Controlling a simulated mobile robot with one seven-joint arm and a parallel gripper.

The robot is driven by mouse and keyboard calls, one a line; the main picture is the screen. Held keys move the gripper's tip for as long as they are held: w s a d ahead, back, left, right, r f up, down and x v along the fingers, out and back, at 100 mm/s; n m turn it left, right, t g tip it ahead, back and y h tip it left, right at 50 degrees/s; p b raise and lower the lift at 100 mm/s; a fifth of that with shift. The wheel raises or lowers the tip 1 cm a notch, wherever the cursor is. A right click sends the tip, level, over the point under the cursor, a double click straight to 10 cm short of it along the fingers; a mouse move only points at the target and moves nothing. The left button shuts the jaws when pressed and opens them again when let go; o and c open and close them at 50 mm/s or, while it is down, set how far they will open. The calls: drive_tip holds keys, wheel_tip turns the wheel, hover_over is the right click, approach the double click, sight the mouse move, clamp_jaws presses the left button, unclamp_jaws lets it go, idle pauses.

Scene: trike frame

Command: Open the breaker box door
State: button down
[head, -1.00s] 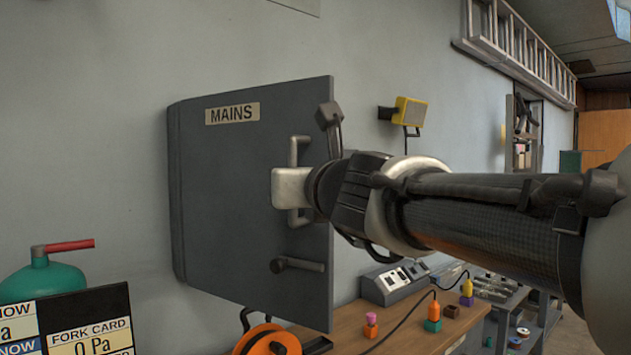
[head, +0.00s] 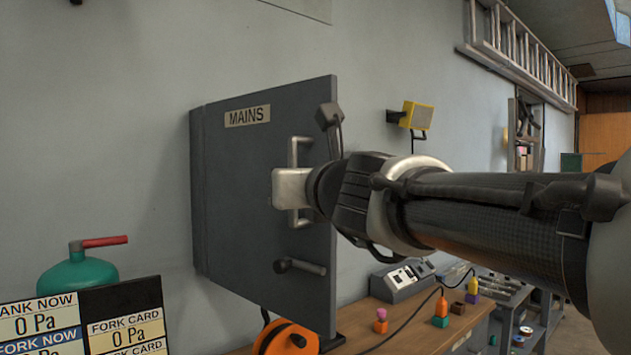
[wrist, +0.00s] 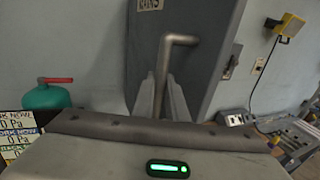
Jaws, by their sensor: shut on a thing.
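The breaker box door (head: 235,190) is a dark grey panel with a MAINS label (head: 247,115). It stands swung out from the wall, its right edge nearer to me and its left side at the wall. My gripper (head: 291,188) is shut on the pale vertical bar handle (head: 299,152) near the door's right edge. In the wrist view the handle (wrist: 164,58) rises from between my two fingers (wrist: 160,98). A small lever (head: 300,267) sits below the handle on the door. The inside of the box is hidden behind the door.
A workbench (head: 410,318) with an orange cable reel (head: 286,338), a grey control box (head: 402,278) and small coloured blocks lies below right. A green tank (head: 78,272) and pressure cards (head: 125,320) are at lower left. A yellow lamp (head: 417,115) is on the wall.

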drive_tip(key=shift+r, duration=0.1)
drive_tip(key=c, duration=1.8)
unclamp_jaws()
drive_tip(key=shift+o, duration=0.2)
drive_tip(key=p+v, duration=0.8)
drive_tip(key=v, duration=0.9)
drive_tip(key=shift+s, duration=0.2)
drive_tip(key=shift+d, duration=0.1)
